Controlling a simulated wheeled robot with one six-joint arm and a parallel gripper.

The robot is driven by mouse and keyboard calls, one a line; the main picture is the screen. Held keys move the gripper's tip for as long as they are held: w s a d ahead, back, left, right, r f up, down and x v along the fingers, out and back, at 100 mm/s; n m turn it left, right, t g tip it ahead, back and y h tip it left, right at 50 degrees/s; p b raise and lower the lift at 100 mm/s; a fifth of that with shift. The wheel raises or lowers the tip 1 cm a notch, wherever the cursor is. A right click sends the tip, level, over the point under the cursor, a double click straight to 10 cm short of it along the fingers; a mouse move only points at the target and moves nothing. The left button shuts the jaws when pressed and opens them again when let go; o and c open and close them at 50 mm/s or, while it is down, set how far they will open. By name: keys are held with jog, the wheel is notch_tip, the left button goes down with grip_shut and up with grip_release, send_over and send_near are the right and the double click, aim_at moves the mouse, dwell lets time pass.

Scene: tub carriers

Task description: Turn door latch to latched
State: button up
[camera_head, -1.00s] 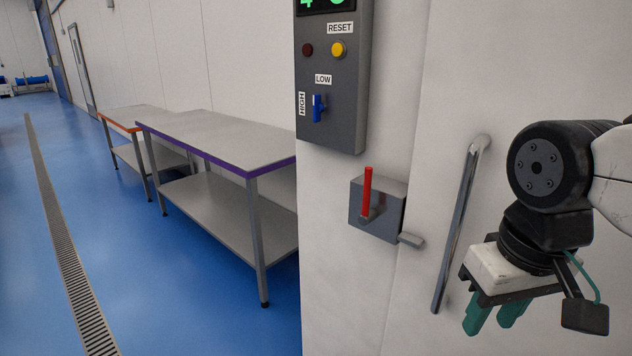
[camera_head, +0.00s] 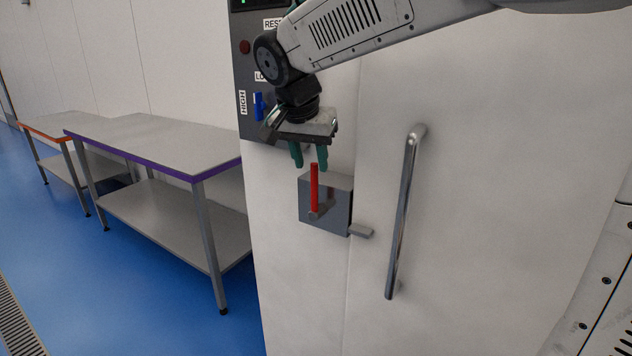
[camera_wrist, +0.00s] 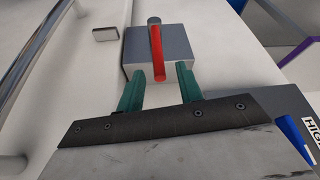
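The door latch is a grey box (camera_head: 341,207) on the white wall with a red lever (camera_head: 314,188) that stands upright. A small grey bolt (camera_head: 361,231) sticks out of the box's lower right towards the door. My gripper (camera_head: 310,162) points down just above the lever's top, with its green fingers apart. In the wrist view the open fingers (camera_wrist: 158,88) lie on either side of the red lever's end (camera_wrist: 157,58), with space on both sides. The grey box also shows there (camera_wrist: 178,45). Whether the lever tip is between the fingertips in depth is hard to tell.
A vertical metal door handle (camera_head: 403,215) stands right of the latch. A grey control panel (camera_head: 252,120) with a blue switch (camera_head: 258,106) is above left, close to my gripper. Steel tables (camera_head: 150,140) stand along the wall at left.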

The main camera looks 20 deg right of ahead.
aim_at(315, 181)
jog(key=x, duration=0.6)
jog(key=shift+d+f, duration=0.15)
jog(key=shift+f, duration=0.25)
grip_shut()
